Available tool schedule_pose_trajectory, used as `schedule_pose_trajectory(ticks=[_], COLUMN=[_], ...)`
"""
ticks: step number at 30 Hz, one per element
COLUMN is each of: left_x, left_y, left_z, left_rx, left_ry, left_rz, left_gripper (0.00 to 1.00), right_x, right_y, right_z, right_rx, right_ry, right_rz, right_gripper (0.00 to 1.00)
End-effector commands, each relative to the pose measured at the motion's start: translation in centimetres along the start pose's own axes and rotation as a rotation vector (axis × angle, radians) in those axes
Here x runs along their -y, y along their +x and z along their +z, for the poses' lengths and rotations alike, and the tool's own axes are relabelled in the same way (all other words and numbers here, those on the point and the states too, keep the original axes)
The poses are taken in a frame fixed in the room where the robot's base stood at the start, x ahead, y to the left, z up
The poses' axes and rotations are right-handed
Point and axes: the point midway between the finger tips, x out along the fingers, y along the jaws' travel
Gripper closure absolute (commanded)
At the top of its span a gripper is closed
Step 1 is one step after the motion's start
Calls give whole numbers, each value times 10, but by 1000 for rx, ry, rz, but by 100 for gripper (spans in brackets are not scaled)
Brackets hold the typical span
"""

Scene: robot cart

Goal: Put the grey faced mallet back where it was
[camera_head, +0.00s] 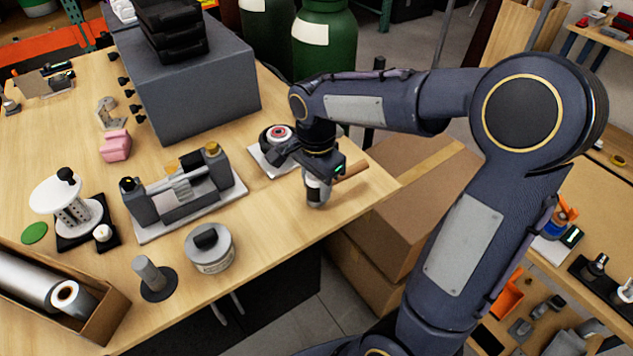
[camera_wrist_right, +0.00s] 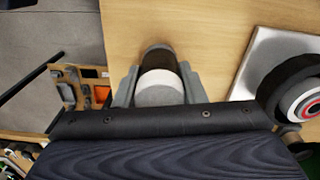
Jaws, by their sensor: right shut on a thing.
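The grey faced mallet (camera_head: 317,191) is at the right end of the wooden workbench (camera_head: 285,215), near its front edge. Its wooden handle (camera_head: 352,170) points right, towards the bench edge. My right gripper (camera_head: 316,176) is shut on the mallet's head, coming from above. In the right wrist view the mallet head (camera_wrist_right: 160,84), with a dark end and a pale band, sits between the two grey fingers of the right gripper (camera_wrist_right: 158,76). I cannot tell whether the mallet touches the bench top. My left gripper is not in view.
A square plate with a round red-centred device (camera_head: 279,134) stands just left of the gripper. A vise-like fixture (camera_head: 183,190), a round grey tin (camera_head: 209,248) and a grey post (camera_head: 151,277) stand further left. A large grey box (camera_head: 190,95) is behind. Cardboard boxes (camera_head: 405,205) stand beside the bench.

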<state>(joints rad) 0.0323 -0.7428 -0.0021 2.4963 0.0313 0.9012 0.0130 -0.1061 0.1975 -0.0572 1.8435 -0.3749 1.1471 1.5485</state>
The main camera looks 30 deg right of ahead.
Motion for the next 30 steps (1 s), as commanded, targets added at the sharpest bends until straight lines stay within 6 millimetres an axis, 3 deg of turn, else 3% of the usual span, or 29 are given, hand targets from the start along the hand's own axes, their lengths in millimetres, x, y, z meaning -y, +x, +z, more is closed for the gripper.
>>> schedule_pose_trajectory(ticks=[16,17,18,22,30], left_x=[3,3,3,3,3], left_y=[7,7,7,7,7], left_z=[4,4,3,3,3], left_rx=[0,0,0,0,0], left_ry=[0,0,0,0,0], left_rz=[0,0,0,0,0], left_gripper=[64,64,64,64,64], right_x=[0,0,0,0,0], right_y=[11,11,10,10,10], right_z=[0,0,0,0,0], right_rx=[0,0,0,0,0], right_ry=[0,0,0,0,0], right_rz=[-1,-1,-1,-1,1], right_gripper=[100,60,55,38,38])
